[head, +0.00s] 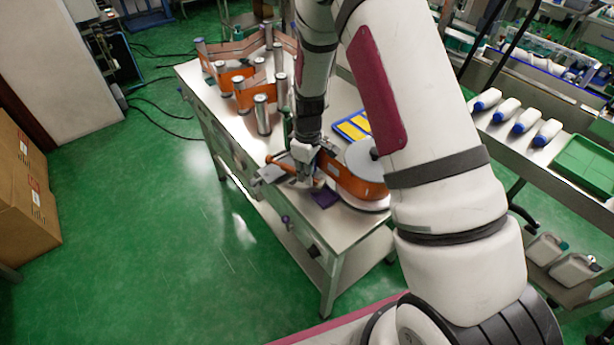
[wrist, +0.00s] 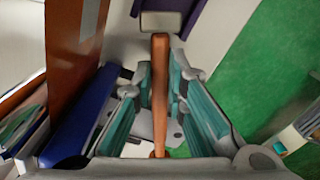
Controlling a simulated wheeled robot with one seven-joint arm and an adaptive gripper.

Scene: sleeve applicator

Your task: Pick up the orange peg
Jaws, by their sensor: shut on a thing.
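The orange peg (wrist: 160,85) is a thin orange-brown shaft between the two teal-padded fingers of my gripper (wrist: 164,78) in the wrist view. A pale grey block (wrist: 162,21) is at its far end; I cannot tell whether it is part of the peg. In the head view my gripper (head: 304,165) is low over the near end of the steel table (head: 262,148), beside the machine with the orange band. My gripper is shut on the peg.
A white roll with an orange band (head: 350,183) stands right of my gripper, close to it. A blue tray with yellow pieces (head: 339,133) lies behind. Metal rollers (head: 261,113) stand at the table's far end. A purple piece (head: 323,198) is near the front edge. Green floor is free left.

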